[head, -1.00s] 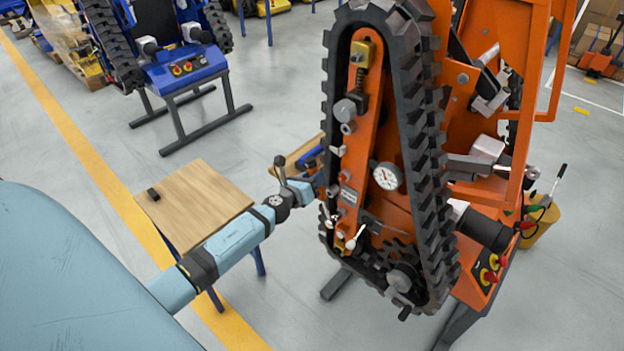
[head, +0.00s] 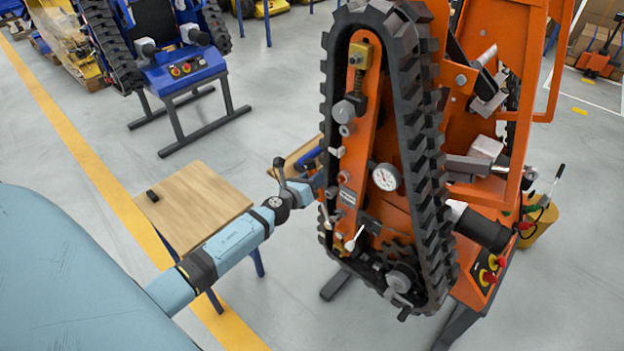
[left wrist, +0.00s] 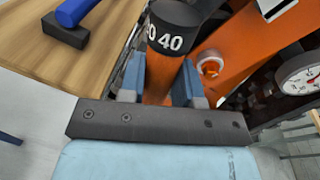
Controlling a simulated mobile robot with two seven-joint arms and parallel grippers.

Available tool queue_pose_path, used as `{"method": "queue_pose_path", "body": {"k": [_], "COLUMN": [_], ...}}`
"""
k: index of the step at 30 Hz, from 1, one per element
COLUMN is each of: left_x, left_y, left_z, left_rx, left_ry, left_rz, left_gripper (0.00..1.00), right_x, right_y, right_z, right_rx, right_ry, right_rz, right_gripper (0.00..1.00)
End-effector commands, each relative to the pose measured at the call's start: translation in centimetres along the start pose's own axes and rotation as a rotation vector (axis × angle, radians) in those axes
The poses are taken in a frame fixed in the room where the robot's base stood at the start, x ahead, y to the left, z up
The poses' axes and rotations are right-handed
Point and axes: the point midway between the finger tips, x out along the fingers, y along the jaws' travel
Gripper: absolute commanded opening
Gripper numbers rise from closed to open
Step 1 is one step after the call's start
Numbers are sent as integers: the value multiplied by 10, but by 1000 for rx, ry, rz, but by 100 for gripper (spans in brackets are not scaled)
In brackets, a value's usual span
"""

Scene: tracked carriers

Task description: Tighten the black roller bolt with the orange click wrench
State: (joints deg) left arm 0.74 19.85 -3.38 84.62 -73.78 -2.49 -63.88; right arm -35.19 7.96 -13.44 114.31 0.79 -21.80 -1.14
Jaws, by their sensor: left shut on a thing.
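My left gripper (left wrist: 158,84) is shut on the orange click wrench (left wrist: 160,78). In the left wrist view the orange shaft stands between the two blue finger pads, with its black end cap (left wrist: 172,36), marked 40, just above them. In the head view my left gripper (head: 318,184) is beside the left side of the orange track carrier (head: 362,135), and the wrench is mostly hidden there. Several bolts sit on the carrier's side plate near the gripper; I cannot tell which is the black roller bolt, or whether the wrench touches one. My right gripper is not in view.
A dial gauge (head: 386,177) is right of the gripper, inside the black rubber track (head: 412,90). A wooden table (head: 195,205) with a small black block (head: 152,196) stands left. A blue-handled tool (left wrist: 78,12) lies on wood behind the gripper.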

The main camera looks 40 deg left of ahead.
Motion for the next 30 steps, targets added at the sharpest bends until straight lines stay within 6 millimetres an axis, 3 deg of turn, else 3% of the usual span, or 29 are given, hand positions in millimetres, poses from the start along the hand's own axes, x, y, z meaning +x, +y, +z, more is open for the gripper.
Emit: {"method": "queue_pose_path", "body": {"k": [9, 22, 30], "left_x": [-2, -2, -4], "left_y": [-16, -18, -31], "left_z": [0, 0, -2], "left_rx": [79, 100, 168], "left_ry": [-11, -14, -22], "left_rz": [2, 4, 7], "left_gripper": [0, 0, 0], "right_x": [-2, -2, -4], "right_y": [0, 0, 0], "right_z": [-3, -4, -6], "right_rx": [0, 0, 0], "right_ry": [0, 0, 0], "right_rz": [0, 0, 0], "right_gripper": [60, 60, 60]}}
